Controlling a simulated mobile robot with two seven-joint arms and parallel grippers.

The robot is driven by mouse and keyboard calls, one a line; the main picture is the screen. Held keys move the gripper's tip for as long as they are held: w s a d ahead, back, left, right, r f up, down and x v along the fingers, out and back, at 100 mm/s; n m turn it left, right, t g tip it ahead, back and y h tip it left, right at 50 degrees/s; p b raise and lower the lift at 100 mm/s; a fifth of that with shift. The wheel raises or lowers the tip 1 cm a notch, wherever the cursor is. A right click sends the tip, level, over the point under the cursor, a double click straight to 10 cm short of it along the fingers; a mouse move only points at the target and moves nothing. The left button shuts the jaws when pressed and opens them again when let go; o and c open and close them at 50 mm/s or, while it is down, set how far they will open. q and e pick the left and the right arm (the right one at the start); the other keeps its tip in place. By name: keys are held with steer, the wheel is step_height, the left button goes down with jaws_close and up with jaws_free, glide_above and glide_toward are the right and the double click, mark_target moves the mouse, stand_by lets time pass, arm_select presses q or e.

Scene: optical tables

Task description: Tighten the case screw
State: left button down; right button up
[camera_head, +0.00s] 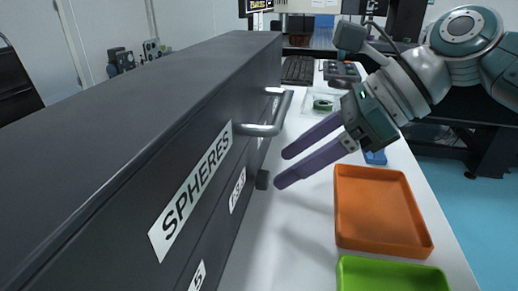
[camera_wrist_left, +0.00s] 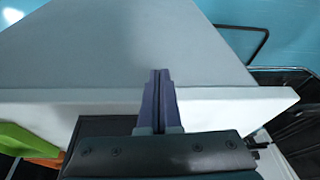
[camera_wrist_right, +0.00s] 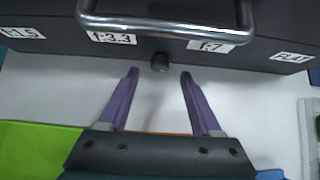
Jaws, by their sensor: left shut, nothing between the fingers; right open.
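The dark grey case (camera_head: 150,130) with a "SPHERES" label and a metal handle (camera_head: 262,130) fills the left of the head view. A small dark case screw (camera_head: 263,180) sticks out of its front near the bottom, below the handle. The screw (camera_wrist_right: 160,62) also shows in the right wrist view. My right gripper (camera_head: 283,168) is open, with purple fingers pointing at the case front. In the right wrist view its fingertips (camera_wrist_right: 160,74) are either side of the screw, apart from it. My left gripper (camera_wrist_left: 160,73) is shut and empty near a white surface.
An orange tray (camera_head: 378,212) and a green tray (camera_head: 390,275) lie on the white table right of the case. A blue item (camera_head: 375,157) lies partly behind my right gripper. A keyboard (camera_head: 298,69) lies farther back.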

mark_target(269, 177)
steer(key=shift+b+x, duration=0.6)
steer(key=shift+x, duration=1.3)
steer(key=shift+c, duration=0.2)
jaws_close()
